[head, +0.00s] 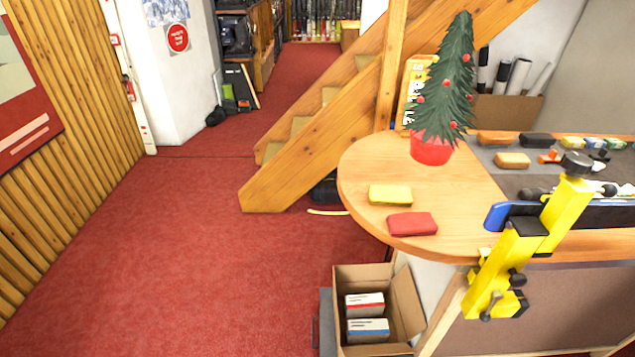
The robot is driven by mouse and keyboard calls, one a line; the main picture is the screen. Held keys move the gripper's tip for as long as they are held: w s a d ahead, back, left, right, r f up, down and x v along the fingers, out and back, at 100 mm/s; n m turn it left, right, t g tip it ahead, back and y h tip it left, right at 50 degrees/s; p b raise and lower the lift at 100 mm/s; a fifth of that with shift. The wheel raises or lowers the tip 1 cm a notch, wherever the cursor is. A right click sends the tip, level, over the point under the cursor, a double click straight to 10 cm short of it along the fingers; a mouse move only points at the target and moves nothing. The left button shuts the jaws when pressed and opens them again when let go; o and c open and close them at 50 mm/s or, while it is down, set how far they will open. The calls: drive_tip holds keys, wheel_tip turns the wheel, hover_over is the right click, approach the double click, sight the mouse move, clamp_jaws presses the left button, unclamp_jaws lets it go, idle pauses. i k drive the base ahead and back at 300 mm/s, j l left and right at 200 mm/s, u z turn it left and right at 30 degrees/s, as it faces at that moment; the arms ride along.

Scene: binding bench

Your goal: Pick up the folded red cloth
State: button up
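The folded red cloth (412,224) lies flat near the front edge of the rounded wooden bench end (465,205), right of the picture's middle. It is a small, soft-edged rectangle, fully visible, with nothing on top of it. A folded yellow cloth (390,195) of similar size lies just behind it and slightly left, with a narrow strip of bare wood between them. My gripper is not in view.
A small Christmas tree in a red pot (431,149) stands behind the cloths. A yellow clamp-like device (515,255) rises at the bench's front edge to the right. An open cardboard box (408,303) sits below the bench end. Red carpet (200,250) to the left is clear.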

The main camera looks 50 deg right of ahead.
sight(407, 224)
drive_tip(key=j+z, duration=0.3)
drive_tip(key=j, duration=0.45)
drive_tip(key=j+z, duration=0.3)
drive_tip(key=j, duration=0.45)
